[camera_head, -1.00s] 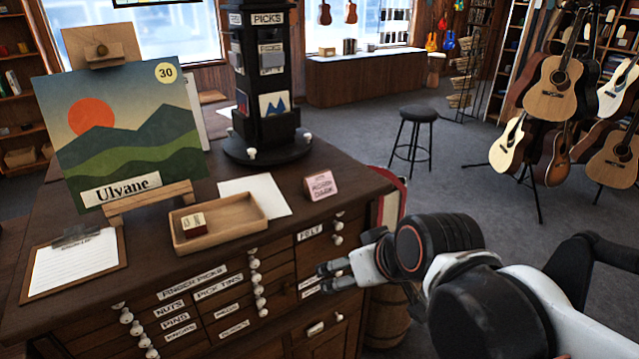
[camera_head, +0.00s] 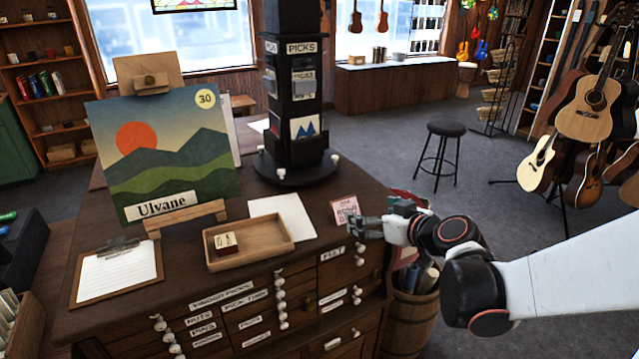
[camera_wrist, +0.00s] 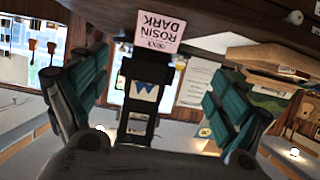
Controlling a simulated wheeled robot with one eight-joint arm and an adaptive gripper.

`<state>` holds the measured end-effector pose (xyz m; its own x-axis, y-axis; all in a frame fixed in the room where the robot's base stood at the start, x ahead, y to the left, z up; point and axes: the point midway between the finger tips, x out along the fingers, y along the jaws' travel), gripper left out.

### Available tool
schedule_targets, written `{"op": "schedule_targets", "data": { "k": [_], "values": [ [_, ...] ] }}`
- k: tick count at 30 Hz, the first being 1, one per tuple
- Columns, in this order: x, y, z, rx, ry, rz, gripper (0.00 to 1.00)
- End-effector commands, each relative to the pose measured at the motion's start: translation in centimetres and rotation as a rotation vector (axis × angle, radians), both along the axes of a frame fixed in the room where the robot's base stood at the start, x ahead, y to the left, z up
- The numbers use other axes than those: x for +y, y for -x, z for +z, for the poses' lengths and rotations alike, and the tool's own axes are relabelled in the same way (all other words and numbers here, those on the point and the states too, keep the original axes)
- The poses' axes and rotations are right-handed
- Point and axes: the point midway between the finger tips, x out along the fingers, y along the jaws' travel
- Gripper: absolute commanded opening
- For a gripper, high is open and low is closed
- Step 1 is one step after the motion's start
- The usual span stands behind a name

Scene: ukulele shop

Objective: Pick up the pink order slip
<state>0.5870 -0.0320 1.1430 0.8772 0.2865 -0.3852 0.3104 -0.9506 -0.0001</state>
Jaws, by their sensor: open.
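The pink order slip (camera_head: 341,209) stands upright near the right front edge of the dark wooden counter (camera_head: 210,290). In the wrist view, which is upside down, the pink slip (camera_wrist: 160,31) shows dark lettering that reads "ROSIN DARK". My gripper (camera_head: 362,228) is just to the right of the slip and partly overlaps its lower right in the head view. In the wrist view my gripper (camera_wrist: 156,92) has its two fingers wide apart, with nothing between them. The slip lies beyond the fingertips, roughly centred, and I see no contact.
A wooden tray (camera_head: 285,249) holding a small box (camera_head: 225,243) sits left of the slip, with white paper (camera_head: 290,218) behind it. A black picks stand (camera_head: 293,120), a landscape picture (camera_head: 165,155) and a clipboard (camera_head: 118,270) are also on the counter. A barrel (camera_head: 408,320) stands at its right.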

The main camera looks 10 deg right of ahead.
Motion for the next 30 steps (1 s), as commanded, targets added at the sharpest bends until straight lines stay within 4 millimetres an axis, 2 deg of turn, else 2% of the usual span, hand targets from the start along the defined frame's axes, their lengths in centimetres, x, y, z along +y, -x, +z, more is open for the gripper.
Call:
{"op": "schedule_targets", "data": {
  "k": [12, 16, 23, 30],
  "values": [
    [1.8, -5.9, -2.8, -0.003, 0.000, 0.000, 0.90],
    [2.1, -7.1, -3.2, -0.003, -0.001, -0.001, 0.90],
    [2.4, -8.1, -3.6, -0.003, -0.001, -0.001, 0.90],
    [3.0, -11.0, -5.2, -0.003, -0.002, 0.000, 0.90]
  ]
}}
